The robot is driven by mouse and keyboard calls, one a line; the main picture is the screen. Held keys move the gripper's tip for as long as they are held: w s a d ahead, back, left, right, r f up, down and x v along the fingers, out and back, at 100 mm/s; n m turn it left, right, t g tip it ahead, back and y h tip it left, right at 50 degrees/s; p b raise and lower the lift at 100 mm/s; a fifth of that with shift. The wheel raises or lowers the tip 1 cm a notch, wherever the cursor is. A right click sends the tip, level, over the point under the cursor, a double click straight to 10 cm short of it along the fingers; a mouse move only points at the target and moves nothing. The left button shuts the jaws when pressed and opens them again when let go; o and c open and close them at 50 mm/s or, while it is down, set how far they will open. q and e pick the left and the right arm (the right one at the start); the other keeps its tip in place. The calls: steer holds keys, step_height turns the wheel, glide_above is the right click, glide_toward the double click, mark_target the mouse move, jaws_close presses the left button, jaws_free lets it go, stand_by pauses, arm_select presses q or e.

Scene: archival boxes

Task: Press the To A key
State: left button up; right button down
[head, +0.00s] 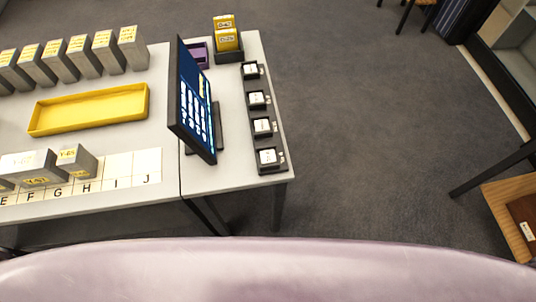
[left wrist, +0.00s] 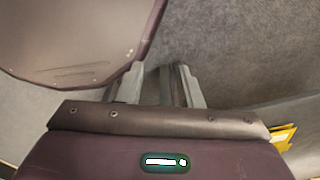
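Several white-capped keys stand in a row on a dark strip along the right side of the table in the head view. From back to front I see a rear key (head: 250,69), a second key (head: 257,98), a third key (head: 263,126) and a front key (head: 268,157). Their labels are too small to read, so I cannot tell which is To A. My left gripper (left wrist: 157,80) shows only in the left wrist view, its fingers apart with nothing seen between them, over grey carpet and away from the keys. My right gripper is in neither view.
A dark monitor (head: 196,105) stands left of the keys. A dark holder with yellow boxes (head: 227,38) is behind them. Further left are a yellow tray (head: 88,110), grey archival boxes (head: 84,56) and a lettered strip (head: 118,170).

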arm_select(q)
jaws_close()
stand_by(1.5)
